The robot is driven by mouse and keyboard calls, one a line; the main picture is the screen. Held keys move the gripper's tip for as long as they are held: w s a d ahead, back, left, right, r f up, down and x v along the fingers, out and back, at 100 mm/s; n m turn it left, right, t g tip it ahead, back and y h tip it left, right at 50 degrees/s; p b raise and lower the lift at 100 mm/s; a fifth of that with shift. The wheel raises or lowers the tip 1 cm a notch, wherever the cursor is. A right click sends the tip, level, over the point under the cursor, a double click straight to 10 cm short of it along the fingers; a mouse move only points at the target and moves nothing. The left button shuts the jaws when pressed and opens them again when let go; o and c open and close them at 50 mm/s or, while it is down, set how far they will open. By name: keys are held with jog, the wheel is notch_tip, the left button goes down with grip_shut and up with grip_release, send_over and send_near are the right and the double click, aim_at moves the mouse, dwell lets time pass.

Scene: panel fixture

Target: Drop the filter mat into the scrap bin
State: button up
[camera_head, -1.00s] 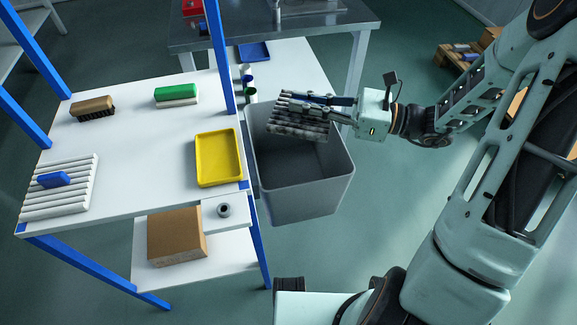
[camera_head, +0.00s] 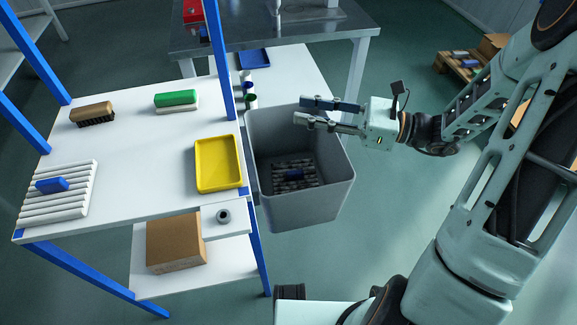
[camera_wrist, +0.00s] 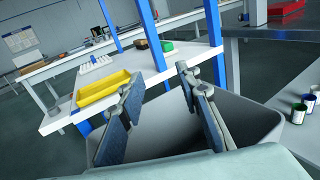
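The dirty grey pleated filter mat (camera_head: 290,184) with a blue tab lies at the bottom inside the grey scrap bin (camera_head: 315,205). My gripper (camera_head: 300,110) is above the bin's far right part, with its two fingers apart and nothing between them. The wrist view shows the same open fingers (camera_wrist: 158,105) over the bin (camera_wrist: 262,116); the mat does not show there. A clean white pleated mat (camera_head: 58,205) with a blue tab lies on the left of the white table.
A yellow tray (camera_head: 232,178) sits at the table's right edge beside the bin. A green-topped brush (camera_head: 176,97), a brown brush (camera_head: 92,112), and a cardboard box (camera_head: 174,240) on the lower shelf are nearby. Small cans (camera_head: 250,100) stand behind the bin.

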jog(key=s+d, duration=0.2)
jog(key=d, duration=0.8)
jog(key=shift+d, duration=0.15)
